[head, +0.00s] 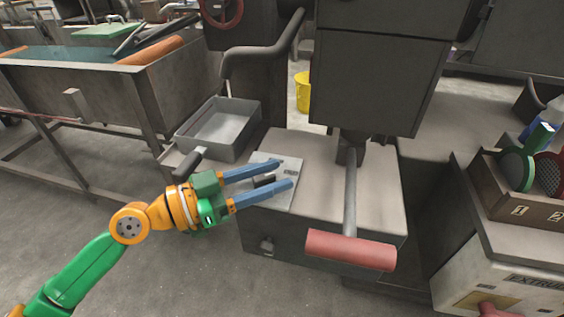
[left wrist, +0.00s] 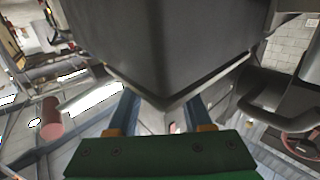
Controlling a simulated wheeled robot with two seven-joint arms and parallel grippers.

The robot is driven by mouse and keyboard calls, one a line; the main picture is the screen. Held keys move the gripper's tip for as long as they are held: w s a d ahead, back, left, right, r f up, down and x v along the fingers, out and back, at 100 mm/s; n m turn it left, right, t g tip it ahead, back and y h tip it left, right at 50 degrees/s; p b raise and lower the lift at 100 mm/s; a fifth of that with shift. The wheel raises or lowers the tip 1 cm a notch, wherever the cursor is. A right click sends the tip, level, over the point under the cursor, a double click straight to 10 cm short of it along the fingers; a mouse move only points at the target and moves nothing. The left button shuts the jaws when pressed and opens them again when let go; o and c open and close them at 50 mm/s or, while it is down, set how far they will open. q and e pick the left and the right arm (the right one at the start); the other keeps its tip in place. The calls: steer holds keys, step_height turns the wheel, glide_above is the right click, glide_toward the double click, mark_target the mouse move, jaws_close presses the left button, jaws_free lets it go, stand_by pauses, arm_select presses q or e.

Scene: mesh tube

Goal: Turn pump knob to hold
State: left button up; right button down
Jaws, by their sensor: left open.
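A pale plate (head: 276,160) lies on the left part of the machine's top. A small dark piece (head: 263,181), possibly the pump knob, shows on it between my left gripper's fingers. Its setting and any marking cannot be read. My left gripper (head: 285,174) is open, with its two blue fingers over the plate, one on each side of the dark piece. I cannot tell whether they touch it. In the left wrist view the fingers (left wrist: 160,112) are partly hidden behind the green palm, and no knob can be made out. My right gripper is not in view.
A lever with a red grip (head: 350,250) sticks out toward me, right of the gripper. A dark box-shaped housing (head: 375,75) rises above the machine; a large dark body (left wrist: 165,45) fills the wrist view's middle. A grey tray (head: 222,128) stands at left.

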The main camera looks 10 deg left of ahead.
arm_select(q)
steer(key=shift+p+x, duration=0.45)
steer(key=shift+x, duration=0.35)
steer(key=shift+w+d, duration=0.15)
steer(key=shift+d, duration=0.1)
